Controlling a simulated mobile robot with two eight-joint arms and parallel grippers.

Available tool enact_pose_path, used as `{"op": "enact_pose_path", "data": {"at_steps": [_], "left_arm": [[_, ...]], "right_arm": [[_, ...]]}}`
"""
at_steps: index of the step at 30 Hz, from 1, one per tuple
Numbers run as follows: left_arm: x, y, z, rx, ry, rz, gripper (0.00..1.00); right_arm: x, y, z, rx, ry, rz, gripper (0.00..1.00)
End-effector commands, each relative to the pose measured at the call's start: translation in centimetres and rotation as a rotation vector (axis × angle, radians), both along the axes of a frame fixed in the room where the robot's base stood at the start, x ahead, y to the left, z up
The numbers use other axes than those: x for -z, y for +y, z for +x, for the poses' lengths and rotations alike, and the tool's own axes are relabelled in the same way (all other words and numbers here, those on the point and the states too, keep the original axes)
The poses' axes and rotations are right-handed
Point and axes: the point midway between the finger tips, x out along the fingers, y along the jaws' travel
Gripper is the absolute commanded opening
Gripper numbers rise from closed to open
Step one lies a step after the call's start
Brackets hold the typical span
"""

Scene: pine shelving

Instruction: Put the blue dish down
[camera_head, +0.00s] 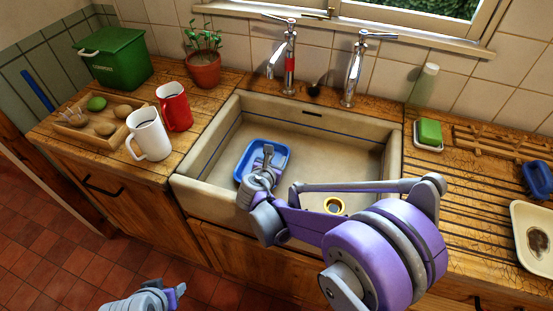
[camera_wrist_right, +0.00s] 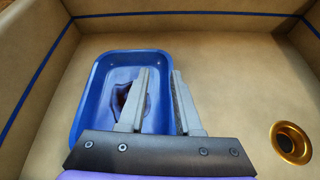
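The blue dish (camera_head: 243,171) is a rectangular tray with a dark brown stain inside. It lies in the left part of the pale sink (camera_head: 310,150) and looks flat on its floor. In the right wrist view the dish (camera_wrist_right: 86,112) is below my right gripper (camera_wrist_right: 164,72). The gripper's two fingers are apart, one over the dish's inside and one by its right rim, with a gap between them. In the head view my right gripper (camera_head: 268,153) partly hides the dish. My left gripper (camera_head: 178,290) is low at the bottom edge, away from the sink; its fingers are unclear.
A brass drain (camera_head: 334,205) is right of the dish. Two taps (camera_head: 290,60) stand behind the sink. White (camera_head: 149,137) and red (camera_head: 174,107) mugs stand on the left counter.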

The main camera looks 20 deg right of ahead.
Motion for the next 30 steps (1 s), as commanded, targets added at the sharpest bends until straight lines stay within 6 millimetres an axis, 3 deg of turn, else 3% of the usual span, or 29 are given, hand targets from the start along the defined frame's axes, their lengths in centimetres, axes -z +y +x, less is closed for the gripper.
{"op": "enact_pose_path", "data": {"at_steps": [5,9,21,30], "left_arm": [[-0.4,0.0,0.1,0.000,-0.001,0.000,0.50],[-1.6,0.0,0.3,0.000,-0.006,0.000,0.50],[-1.4,0.0,0.2,0.000,-0.005,0.000,0.50],[-1.6,0.0,0.3,0.000,-0.006,0.000,0.50]], "right_arm": [[-0.4,0.0,0.0,0.000,0.000,0.000,0.33],[-1.8,0.2,-0.2,-0.002,-0.001,0.001,0.33],[-5.5,4.4,-7.0,-0.003,0.000,0.001,0.33],[-6.7,5.6,-9.0,0.000,0.000,0.000,0.33]]}}
